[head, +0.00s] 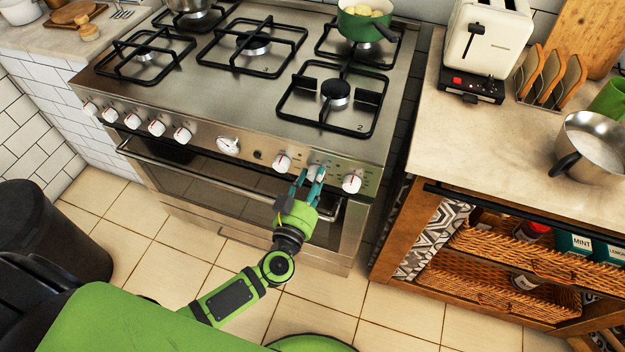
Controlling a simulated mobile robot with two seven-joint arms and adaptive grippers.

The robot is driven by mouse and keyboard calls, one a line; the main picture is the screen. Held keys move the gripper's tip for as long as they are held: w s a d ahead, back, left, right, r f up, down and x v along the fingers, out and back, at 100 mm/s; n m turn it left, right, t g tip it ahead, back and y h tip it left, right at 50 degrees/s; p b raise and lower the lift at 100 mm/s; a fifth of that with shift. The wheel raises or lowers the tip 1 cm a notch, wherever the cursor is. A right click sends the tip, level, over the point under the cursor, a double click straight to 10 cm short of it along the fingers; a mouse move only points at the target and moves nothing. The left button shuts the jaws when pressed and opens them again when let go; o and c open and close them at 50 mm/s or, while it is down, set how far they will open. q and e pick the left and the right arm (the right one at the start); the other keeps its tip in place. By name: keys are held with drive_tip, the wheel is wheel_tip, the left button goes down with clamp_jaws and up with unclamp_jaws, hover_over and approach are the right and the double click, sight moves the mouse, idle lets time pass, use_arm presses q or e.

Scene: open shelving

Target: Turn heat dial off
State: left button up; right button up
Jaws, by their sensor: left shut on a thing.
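The stove (230,110) has a row of white dials along its front panel. My left gripper (310,181) is at the right part of the panel, with its teal fingers around a white dial (314,171). It is shut on that dial, and the fingers hide part of it. A white dial (282,162) sits just left of the gripper and another dial (351,184) just right of it. The held dial's pointer position is hard to make out. A green pot (363,22) stands on the back right burner. My right gripper is not in view.
An oven door handle (220,180) runs just below the dials. A wooden counter unit (520,135) stands to the right, with a toaster (485,40) and a steel pan (590,150) on it. Tiled floor (185,240) is clear before the oven.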

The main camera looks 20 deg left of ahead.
use_arm(q)
drive_tip(key=shift+s+f+n, duration=0.1)
drive_tip(key=shift+f+n, duration=0.15)
drive_tip(key=shift+n, duration=0.15)
drive_tip(key=n, duration=0.9)
drive_tip(key=n+b, duration=0.1)
drive_tip(key=n, duration=0.8)
drive_tip(key=shift+d+n, duration=0.2)
drive_tip(key=shift+n, duration=0.5)
drive_tip(key=shift+r, duration=0.1)
drive_tip(key=o, duration=1.1)
drive_tip(key=shift+o, duration=0.2)
drive_tip(key=shift+r, duration=0.1)
